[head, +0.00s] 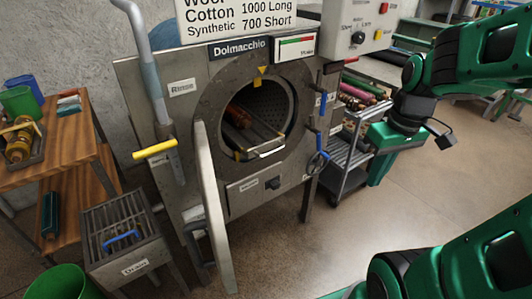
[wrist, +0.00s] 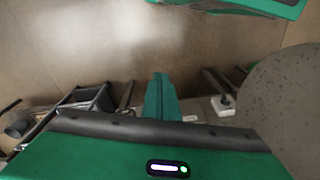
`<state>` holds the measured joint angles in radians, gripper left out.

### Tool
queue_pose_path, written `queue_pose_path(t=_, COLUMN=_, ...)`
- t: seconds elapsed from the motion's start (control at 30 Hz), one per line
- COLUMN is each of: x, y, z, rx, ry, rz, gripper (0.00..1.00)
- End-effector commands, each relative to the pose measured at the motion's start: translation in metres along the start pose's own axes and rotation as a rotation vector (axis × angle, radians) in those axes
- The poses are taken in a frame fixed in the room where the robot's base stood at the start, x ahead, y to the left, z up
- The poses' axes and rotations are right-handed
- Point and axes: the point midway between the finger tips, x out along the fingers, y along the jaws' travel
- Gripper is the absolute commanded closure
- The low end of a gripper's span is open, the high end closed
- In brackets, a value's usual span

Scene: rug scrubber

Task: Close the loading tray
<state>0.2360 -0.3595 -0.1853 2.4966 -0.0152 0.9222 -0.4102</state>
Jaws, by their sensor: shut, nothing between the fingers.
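The scrubber (head: 155,100) is a grey metal machine marked Dolmacchio, with a round opening in its front. The loading tray (head: 262,151) shows at the lower lip of this opening, with a pale metal handle bar at its front. How far it sticks out is hard to tell. A dark reddish roll (head: 238,115) lies inside, behind the tray. The round door (head: 209,205) stands swung open to the left, seen nearly edge-on. My gripper (head: 376,181) is to the right of the machine, apart from the tray, pointing down. Its fingers (wrist: 161,98) are together and empty in the wrist view.
A cart with rolled rugs (head: 355,95) stands right of the machine, behind my gripper. A blue-handled valve (head: 318,160) sticks out at the machine's right edge. A drain box (head: 125,240) and wooden table (head: 75,145) stand left. The floor (head: 300,255) in front is clear.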

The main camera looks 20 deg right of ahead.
Motion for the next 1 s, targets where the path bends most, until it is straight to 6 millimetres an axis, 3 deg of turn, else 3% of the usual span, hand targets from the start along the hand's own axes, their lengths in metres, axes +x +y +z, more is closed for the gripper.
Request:
queue_pose_path(t=0.1, x=0.013, y=-0.014, z=-0.056, rx=-0.371, ry=0.065, rz=-0.040, gripper=1.00)
queue_pose_path(t=0.3, x=0.036, y=-0.051, z=-0.142, rx=-0.974, ry=0.235, rz=-0.097, gripper=1.00)
queue_pose_path(t=0.5, x=0.052, y=-0.089, z=-0.202, rx=-1.426, ry=0.434, rz=-0.112, gripper=1.00)
queue_pose_path(t=0.7, x=0.058, y=-0.111, z=-0.229, rx=-1.637, ry=0.558, rz=-0.098, gripper=1.00)
queue_pose_path(t=0.87, x=0.064, y=-0.117, z=-0.235, rx=-1.675, ry=0.581, rz=-0.095, gripper=1.00)
queue_pose_path(t=1.0, x=0.081, y=-0.126, z=-0.239, rx=-1.675, ry=0.578, rz=-0.097, gripper=1.00)
